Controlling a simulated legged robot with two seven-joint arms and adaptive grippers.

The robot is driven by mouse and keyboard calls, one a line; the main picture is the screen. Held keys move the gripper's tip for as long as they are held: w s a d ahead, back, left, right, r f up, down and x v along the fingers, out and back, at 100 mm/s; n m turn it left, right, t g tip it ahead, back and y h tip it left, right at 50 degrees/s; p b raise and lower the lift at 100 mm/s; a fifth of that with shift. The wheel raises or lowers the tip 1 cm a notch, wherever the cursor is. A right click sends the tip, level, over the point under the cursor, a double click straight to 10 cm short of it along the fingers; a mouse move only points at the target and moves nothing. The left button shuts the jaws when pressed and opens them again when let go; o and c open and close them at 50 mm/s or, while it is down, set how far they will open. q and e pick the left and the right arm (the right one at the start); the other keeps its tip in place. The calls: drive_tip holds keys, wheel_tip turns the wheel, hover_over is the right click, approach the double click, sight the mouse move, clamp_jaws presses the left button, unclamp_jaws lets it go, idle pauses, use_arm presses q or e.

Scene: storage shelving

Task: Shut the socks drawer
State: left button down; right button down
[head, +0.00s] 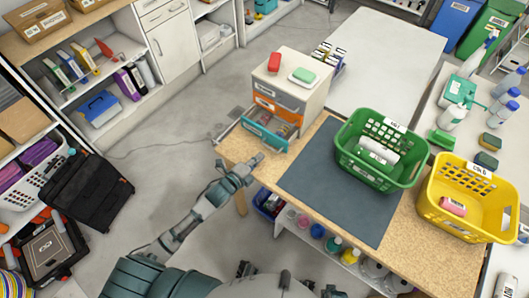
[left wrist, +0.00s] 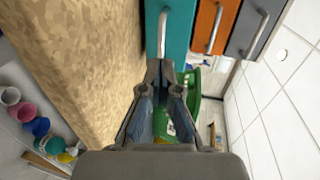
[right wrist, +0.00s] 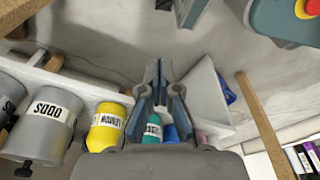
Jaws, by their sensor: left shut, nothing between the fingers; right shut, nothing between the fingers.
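A small drawer unit (head: 290,86) stands on the wooden bench with a grey drawer (head: 283,95), an orange drawer (head: 275,109) and a teal drawer (head: 264,138). The teal drawer is pulled out and items show inside it; the orange one seems slightly out. I cannot read which is labelled socks. My left gripper (head: 252,163) is shut and empty, just in front of the teal drawer. In the left wrist view its tips (left wrist: 160,70) overlap the edge of the teal front (left wrist: 178,30), near the handle (left wrist: 163,32); contact is unclear. My right gripper (right wrist: 156,72) is shut and empty, away from the drawers.
A red item (head: 274,62) and a green-and-white item (head: 302,75) lie on top of the unit. A dark mat (head: 325,180), a green basket (head: 350,160) and a yellow basket (head: 440,212) are on the bench. Bottles and tins sit on a shelf below. Open floor lies left of the bench.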

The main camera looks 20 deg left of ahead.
sight(274, 141)
use_arm(q)
drive_tip(key=x, duration=0.3)
drive_tip(key=shift+w+d, duration=0.15)
drive_tip(key=shift+w, duration=0.15)
drive_tip(key=shift+w+f, duration=0.15)
drive_tip(key=shift+w, duration=0.1)
use_arm(e)
drive_tip(key=shift+w+a+r, duration=0.2)
drive_tip(key=shift+w+r, duration=0.05)
drive_tip(key=shift+r, duration=0.3)
